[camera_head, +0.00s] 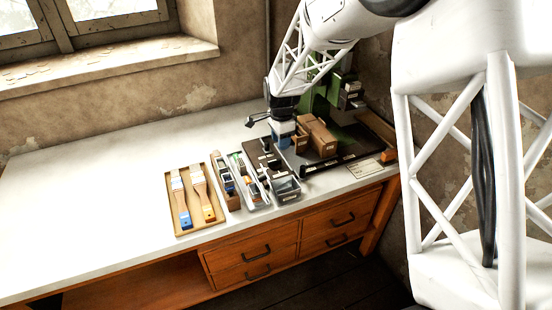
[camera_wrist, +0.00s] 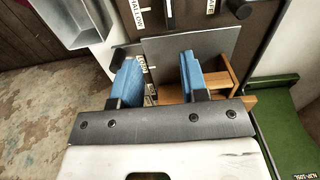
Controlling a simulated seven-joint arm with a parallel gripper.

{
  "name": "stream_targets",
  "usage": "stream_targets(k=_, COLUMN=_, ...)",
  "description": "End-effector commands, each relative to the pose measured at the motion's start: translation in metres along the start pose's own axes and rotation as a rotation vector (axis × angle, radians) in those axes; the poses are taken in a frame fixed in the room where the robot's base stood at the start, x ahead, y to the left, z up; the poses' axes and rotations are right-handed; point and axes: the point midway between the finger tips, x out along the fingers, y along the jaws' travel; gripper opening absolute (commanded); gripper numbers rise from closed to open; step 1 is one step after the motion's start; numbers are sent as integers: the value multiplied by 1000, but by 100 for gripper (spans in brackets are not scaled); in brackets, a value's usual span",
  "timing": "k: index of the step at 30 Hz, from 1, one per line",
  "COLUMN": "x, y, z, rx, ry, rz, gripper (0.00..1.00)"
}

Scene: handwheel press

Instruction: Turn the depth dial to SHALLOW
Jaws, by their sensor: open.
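In the wrist view a dark panel (camera_wrist: 190,14) shows at the top edge, with a label ending in "HALLOW" (camera_wrist: 140,14) at its left and a second label (camera_wrist: 211,6) at its right. A pale vertical mark (camera_wrist: 168,12) lies between them. I cannot tell which part is the depth dial. My gripper (camera_wrist: 160,78) is open, its two blue fingertips apart with nothing gripped. A grey plate (camera_wrist: 210,46) and a wooden block show beyond and between them. In the head view my gripper (camera_head: 283,132) is low over the bench, beside a brown box (camera_head: 318,136) and the dark panel (camera_head: 263,152).
The green press (camera_head: 325,90) stands behind my gripper, partly hidden by my arm. Trays with brushes (camera_head: 179,203) and small parts (camera_head: 245,181) lie to the left. A grey bin (camera_head: 286,187) stands in front. The bench's left side (camera_head: 90,200) is clear.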

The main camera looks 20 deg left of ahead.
Motion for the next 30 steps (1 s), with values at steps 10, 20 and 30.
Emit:
stream_targets(k=10, x=16, y=-16, z=13, rx=25, ry=-2, rz=6, gripper=40)
stream_targets(k=20, x=18, y=-16, z=13, rx=24, ry=-2, rz=7, gripper=40)
stream_targets(k=30, x=44, y=-15, z=13, rx=24, ry=-2, rz=8, gripper=40)
